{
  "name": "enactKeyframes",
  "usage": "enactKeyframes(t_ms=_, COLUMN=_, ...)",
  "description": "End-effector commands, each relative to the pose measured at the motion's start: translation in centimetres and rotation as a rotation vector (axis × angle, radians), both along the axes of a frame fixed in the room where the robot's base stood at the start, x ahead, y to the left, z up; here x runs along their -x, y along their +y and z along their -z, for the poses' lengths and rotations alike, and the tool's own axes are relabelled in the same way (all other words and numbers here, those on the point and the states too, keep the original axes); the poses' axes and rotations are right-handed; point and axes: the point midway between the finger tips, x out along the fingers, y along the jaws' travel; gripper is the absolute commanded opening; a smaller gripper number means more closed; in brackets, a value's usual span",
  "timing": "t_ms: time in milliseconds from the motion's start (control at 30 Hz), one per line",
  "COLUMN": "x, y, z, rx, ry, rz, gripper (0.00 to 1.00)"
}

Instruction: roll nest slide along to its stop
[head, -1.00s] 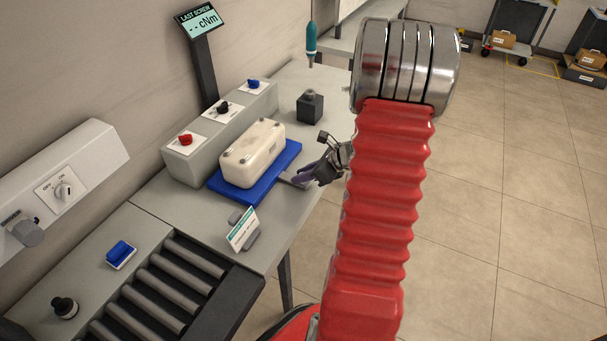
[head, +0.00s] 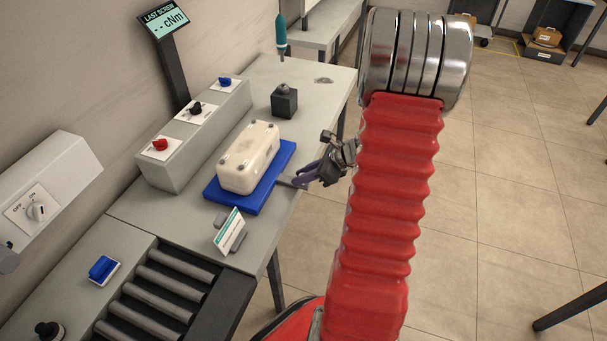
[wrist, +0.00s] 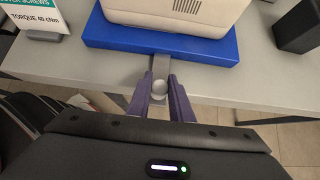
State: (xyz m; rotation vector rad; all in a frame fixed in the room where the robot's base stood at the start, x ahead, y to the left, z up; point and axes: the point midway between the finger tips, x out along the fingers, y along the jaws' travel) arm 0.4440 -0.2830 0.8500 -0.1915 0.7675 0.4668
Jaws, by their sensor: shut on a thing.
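The nest slide is a blue plate (head: 217,197) on the grey bench. It carries a cream-white monitor housing (head: 249,158) with metal screw heads at its top corners. In the wrist view the blue plate (wrist: 150,42) lies straight ahead, with a metal tab and round knob (wrist: 158,88) at its near side. My gripper (head: 302,179) is at the bench's front edge, beside the plate. In the wrist view its purple fingers (wrist: 160,97) are shut around the tab and knob. Any stop is not visible.
A grey console (head: 190,135) with red, black and blue knobs stands behind the plate. A dark block (head: 284,101) stands beyond it, under a hanging teal screwdriver (head: 281,38). A small sign (head: 229,232) and a roller conveyor (head: 165,290) are nearer. Clear bench lies between console and plate.

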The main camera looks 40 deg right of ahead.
Motion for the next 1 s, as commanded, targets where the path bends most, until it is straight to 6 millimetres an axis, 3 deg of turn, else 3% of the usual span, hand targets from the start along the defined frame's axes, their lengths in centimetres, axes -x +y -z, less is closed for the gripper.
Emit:
enactKeyframes(t_ms=333, x=0.26, y=-0.04, z=0.16, rx=0.004, ry=0.007, rz=-0.006, gripper=0.00)
enactKeyframes(t_ms=367, x=0.27, y=-0.04, z=0.17, rx=0.004, ry=0.007, rz=-0.006, gripper=0.20)
enactKeyframes(t_ms=600, x=0.11, y=0.07, z=0.12, rx=0.003, ry=0.005, rz=-0.008, gripper=0.37)
enactKeyframes(t_ms=1000, x=0.33, y=-0.09, z=-0.35, rx=0.003, ry=0.002, rz=-0.008, gripper=0.38)
